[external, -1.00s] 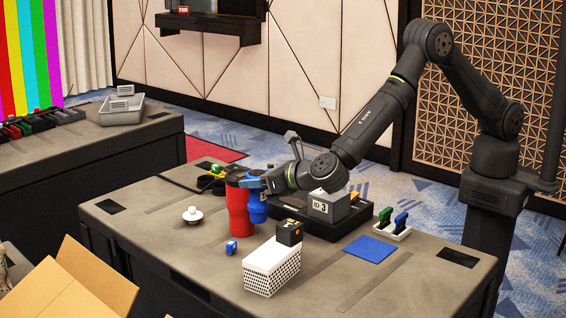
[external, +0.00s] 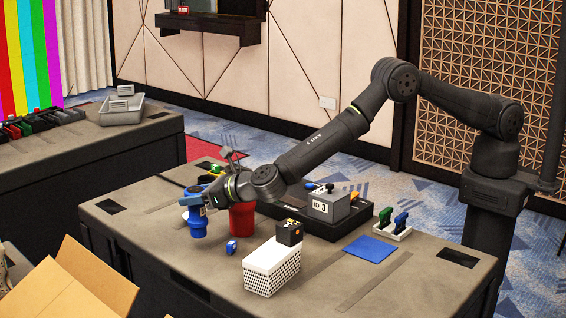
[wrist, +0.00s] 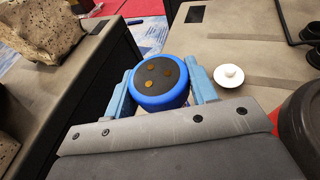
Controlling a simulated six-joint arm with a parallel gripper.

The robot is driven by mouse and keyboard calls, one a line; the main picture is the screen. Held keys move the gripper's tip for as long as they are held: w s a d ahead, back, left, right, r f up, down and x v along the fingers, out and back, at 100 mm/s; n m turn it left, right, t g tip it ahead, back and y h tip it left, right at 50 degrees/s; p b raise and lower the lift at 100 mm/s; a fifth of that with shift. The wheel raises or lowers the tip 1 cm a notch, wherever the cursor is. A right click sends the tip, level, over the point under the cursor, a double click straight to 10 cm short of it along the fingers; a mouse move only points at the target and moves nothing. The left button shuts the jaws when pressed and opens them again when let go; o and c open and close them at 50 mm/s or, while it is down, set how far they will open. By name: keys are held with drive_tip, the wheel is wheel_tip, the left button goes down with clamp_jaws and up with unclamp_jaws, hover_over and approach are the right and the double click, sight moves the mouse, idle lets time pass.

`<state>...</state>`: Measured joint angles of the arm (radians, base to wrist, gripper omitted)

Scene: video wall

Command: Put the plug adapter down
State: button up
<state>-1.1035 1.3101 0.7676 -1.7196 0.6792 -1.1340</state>
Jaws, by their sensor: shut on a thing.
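The plug adapter (external: 197,226) is a blue cylinder, held upright at the left part of the table. My gripper (external: 194,199) is shut around its upper part. In the wrist view my gripper's two light blue fingers (wrist: 160,82) press on either side of the plug adapter (wrist: 172,101), whose dark round top has three brass-coloured dots. Its underside is hidden in the wrist view. I cannot tell whether its bottom touches the table.
A white knobbed disc (wrist: 230,77) lies close to the plug adapter. A red cylinder (external: 242,222) stands to its right, partly behind my wrist. A small blue item (external: 232,246) and a white perforated box (external: 271,268) are nearer the front. The table's front left is clear.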

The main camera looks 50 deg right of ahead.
sight(198, 209)
drive_tip(key=shift+f, duration=1.95)
drive_tip(key=shift+f, duration=0.1)
drive_tip(key=o, duration=1.1)
drive_tip(key=shift+o, duration=0.2)
drive_tip(key=shift+s+d+r, duration=0.1)
drive_tip(key=shift+s+r, duration=0.2)
drive_tip(key=shift+s, duration=0.1)
drive_tip(key=v, duration=1.1)
